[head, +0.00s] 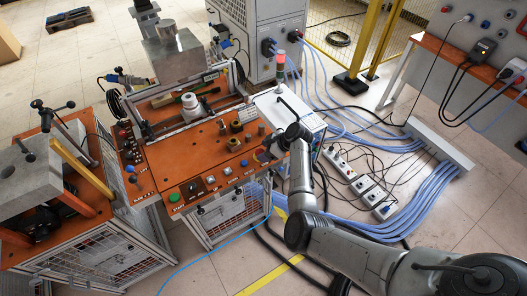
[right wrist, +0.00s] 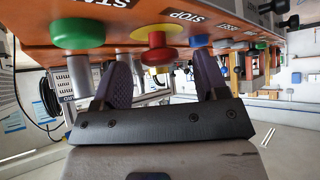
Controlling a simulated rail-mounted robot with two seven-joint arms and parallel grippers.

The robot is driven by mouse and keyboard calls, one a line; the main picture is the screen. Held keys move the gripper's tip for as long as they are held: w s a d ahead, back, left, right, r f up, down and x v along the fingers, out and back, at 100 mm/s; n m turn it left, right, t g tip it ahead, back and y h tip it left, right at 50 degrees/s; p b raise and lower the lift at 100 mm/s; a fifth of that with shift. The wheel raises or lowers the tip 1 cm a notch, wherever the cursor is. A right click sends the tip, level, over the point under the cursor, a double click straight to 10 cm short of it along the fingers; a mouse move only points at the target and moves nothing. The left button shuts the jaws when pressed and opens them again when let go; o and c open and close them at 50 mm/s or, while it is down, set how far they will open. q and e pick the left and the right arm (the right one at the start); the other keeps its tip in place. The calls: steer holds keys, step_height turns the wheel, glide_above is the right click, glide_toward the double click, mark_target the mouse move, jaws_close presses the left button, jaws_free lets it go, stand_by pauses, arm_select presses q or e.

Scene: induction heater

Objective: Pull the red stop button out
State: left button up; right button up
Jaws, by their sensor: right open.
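The red stop button (right wrist: 157,56) has a round head on a yellow base (right wrist: 156,38), below a STOP label on the orange panel. In the right wrist view it shows between the two fingertips of my right gripper (right wrist: 163,66), which is open. I see no finger closed on the button, and cannot tell whether either touches it. In the head view my right gripper (head: 272,150) is at the right end of the panel's front edge. It partly covers the red button with its yellow ring (head: 259,155). My left gripper is not in view.
A green button (right wrist: 78,33) and a blue button (right wrist: 198,41) flank the stop button closely. The orange panel (head: 215,160) carries several more knobs. A power strip (head: 360,184) and blue cables lie on the floor at right.

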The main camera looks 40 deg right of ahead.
steer(key=shift+w+a+f, duration=0.15)
steer(key=shift+w+f, duration=0.1)
steer(key=shift+f, duration=0.05)
steer(key=shift+c, duration=0.3)
